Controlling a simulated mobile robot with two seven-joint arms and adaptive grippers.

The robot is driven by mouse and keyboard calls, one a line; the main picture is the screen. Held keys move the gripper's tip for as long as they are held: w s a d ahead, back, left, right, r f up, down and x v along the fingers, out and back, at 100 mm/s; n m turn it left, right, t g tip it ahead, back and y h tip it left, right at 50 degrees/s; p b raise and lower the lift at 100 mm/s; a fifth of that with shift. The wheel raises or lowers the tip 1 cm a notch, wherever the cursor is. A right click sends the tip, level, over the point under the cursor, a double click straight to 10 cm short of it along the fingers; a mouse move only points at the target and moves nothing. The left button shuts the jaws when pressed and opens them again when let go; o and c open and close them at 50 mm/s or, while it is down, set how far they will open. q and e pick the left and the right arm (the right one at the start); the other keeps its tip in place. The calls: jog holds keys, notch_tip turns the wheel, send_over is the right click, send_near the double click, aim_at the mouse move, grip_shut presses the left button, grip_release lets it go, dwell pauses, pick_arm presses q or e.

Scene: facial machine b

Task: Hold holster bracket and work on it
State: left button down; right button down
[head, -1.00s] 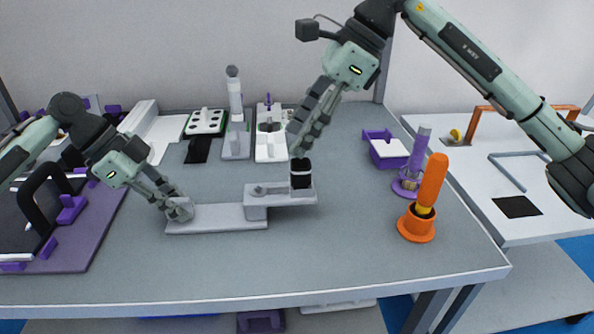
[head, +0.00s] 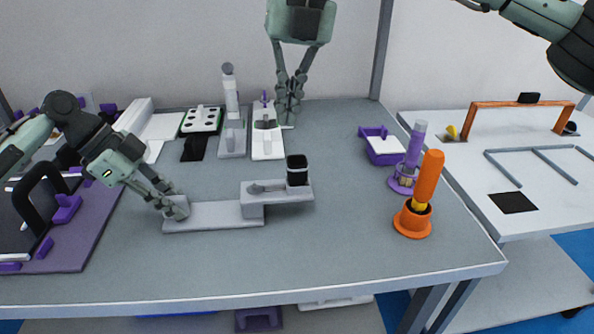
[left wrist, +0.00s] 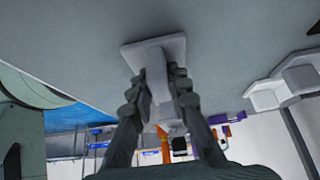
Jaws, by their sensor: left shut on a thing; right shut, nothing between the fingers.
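The grey holster bracket (head: 215,216) lies on the table, with a flat plate at left and a raised block at right. A black cylinder (head: 297,171) stands upright at the raised right end. My left gripper (head: 178,208) is shut on the bracket's left end. In the left wrist view, the fingers (left wrist: 161,95) close on both sides of a grey part of the bracket (left wrist: 154,65). My right gripper (head: 288,122) is shut and empty, behind the bracket near the back of the table, apart from the cylinder.
An orange-handled tool (head: 428,178) stands in an orange holder at right, with a purple tool (head: 415,145) behind it and a purple tray (head: 384,150). White fixtures (head: 267,142) line the back. A purple mat (head: 85,235) lies at left. The front middle of the table is clear.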

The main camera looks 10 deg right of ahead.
pick_arm(q)
jog(key=shift+s+f, duration=0.1)
jog(key=shift+f, duration=0.05)
pick_arm(e)
jog(key=d+r+m+h, duration=0.1)
jog(key=r+m, duration=0.1)
jog(key=m, duration=0.5)
send_over(297, 160)
jog(key=shift+h, duration=0.3)
jog(key=shift+f, duration=3.3)
jog(key=shift+f, duration=1.55)
jog(key=shift+r, duration=0.15)
jog(key=shift+r, duration=3.4)
pick_arm(q)
jog(key=c, duration=1.4)
grip_release()
jog(key=shift+o, duration=0.2)
